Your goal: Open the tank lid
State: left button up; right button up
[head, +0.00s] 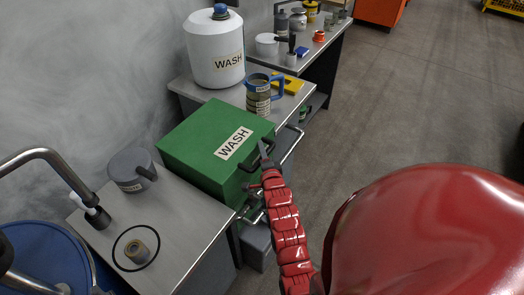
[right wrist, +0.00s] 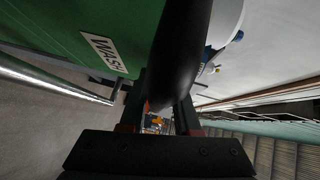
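The green tank (head: 205,140), a box with a flat lid and a white WASH label (head: 234,144), stands on the metal bench. Its lid looks down flat. My right gripper (head: 265,153) is at the tank's front right edge, at the end of my red arm. In the right wrist view the tank's green side (right wrist: 70,30) fills the upper left. A dark rounded bar (right wrist: 182,50), possibly a handle, lies between or just before my right fingers (right wrist: 162,112). I cannot tell if they grip it. My left gripper is out of view.
A white WASH container (head: 213,50) and a jug with a blue handle (head: 258,96) stand behind the tank. A grey pot (head: 130,168) and a black ring (head: 120,252) lie at the near left, beside a metal tap (head: 50,160). The floor (head: 400,110) on the right is clear.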

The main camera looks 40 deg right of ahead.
jog(key=shift+f, duration=0.1)
grip_shut()
jog(key=shift+f, duration=0.2)
dwell(0.8)
